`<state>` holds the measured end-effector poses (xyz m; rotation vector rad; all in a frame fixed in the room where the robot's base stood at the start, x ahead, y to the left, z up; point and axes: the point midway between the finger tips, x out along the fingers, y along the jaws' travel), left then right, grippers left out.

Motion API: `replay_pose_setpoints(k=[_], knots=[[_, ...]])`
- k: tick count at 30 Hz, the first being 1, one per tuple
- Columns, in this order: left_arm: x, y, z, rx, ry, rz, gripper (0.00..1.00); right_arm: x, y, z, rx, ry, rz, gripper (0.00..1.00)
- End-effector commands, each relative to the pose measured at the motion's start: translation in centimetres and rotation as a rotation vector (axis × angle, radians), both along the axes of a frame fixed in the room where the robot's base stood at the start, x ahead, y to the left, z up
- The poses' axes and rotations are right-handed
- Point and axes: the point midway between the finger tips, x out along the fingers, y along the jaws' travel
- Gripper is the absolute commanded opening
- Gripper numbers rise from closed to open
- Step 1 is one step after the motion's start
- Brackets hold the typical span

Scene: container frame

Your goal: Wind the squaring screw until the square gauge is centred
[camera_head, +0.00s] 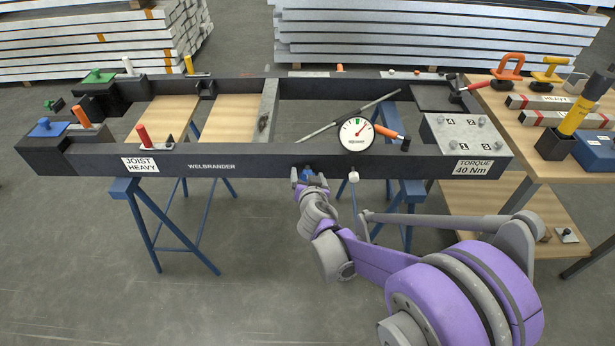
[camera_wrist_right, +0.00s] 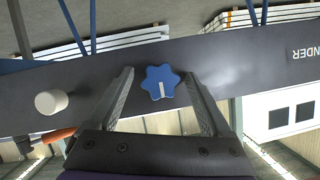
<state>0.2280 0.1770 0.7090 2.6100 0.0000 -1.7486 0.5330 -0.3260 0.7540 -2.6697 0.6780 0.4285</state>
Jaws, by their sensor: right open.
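The square gauge (camera_head: 356,133) is a round white dial at the front rail of the dark frame (camera_head: 250,164). Its red needle leans up and to the right, off the small green mark near the top. A blue star-shaped knob with a white mark, seemingly the squaring screw (camera_wrist_right: 160,82), sits on the dark rail in the right wrist view. My right gripper (camera_wrist_right: 158,78) is open, with its fingers on either side of the knob and visible gaps to it. In the head view, my right gripper (camera_head: 308,178) is at the front rail, left of the gauge. My left gripper is out of view.
A pale knob (camera_wrist_right: 51,102) stands on the rail beside the blue one; it shows in the head view (camera_head: 353,176). A torque block (camera_head: 465,135) is at the frame's right end. Blue trestles (camera_head: 150,230) stand below. A wooden bench (camera_head: 545,130) with tools is at right.

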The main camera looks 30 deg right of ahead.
Motion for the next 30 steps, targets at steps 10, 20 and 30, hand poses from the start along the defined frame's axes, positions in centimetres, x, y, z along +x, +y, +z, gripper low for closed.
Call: replay_pose_setpoints(k=[10, 20, 30], knots=[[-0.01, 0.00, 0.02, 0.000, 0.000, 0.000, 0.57, -0.04, 0.02, 0.03, 0.000, 0.000, 0.000, 0.47], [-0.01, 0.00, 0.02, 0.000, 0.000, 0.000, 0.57, -0.05, 0.02, 0.02, -0.001, 0.000, 0.000, 0.00], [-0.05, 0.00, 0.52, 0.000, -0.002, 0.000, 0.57, -0.02, 0.13, 0.11, -0.067, 0.041, 0.001, 0.00]])
